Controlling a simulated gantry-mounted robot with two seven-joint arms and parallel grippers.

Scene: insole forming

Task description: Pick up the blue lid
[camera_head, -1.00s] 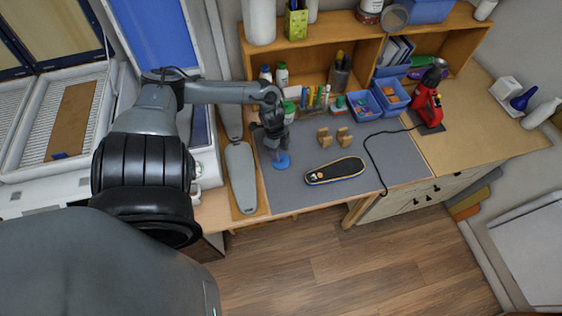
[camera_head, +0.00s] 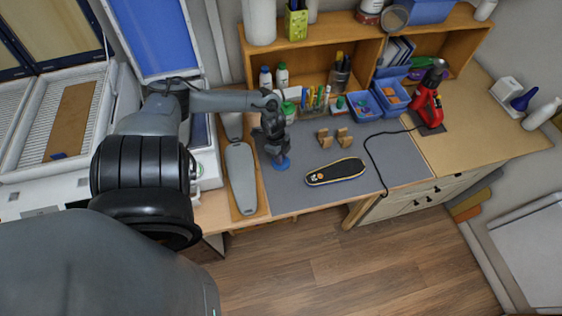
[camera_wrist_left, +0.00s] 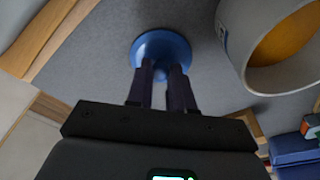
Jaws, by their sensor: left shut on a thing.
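The blue lid (camera_head: 281,164) is a small round disc at the left part of the grey mat. In the left wrist view, the lid (camera_wrist_left: 160,38) lies under the fingertips, with its middle part between them. My left gripper (camera_head: 277,155) points down from above and is shut on the lid; its fingers also show in the left wrist view (camera_wrist_left: 162,74). The gripper hides the far side of the lid in the head view. Whether the lid touches the mat is hard to tell. My right gripper is not in view.
A grey mat (camera_head: 299,198) covers the desk. A dark insole (camera_head: 335,172) and two wooden blocks (camera_head: 334,139) lie right of the lid. A grey sole-shaped plate (camera_head: 241,178) lies left. In the wrist view, an open grey cylinder (camera_wrist_left: 238,48) is close by on the right.

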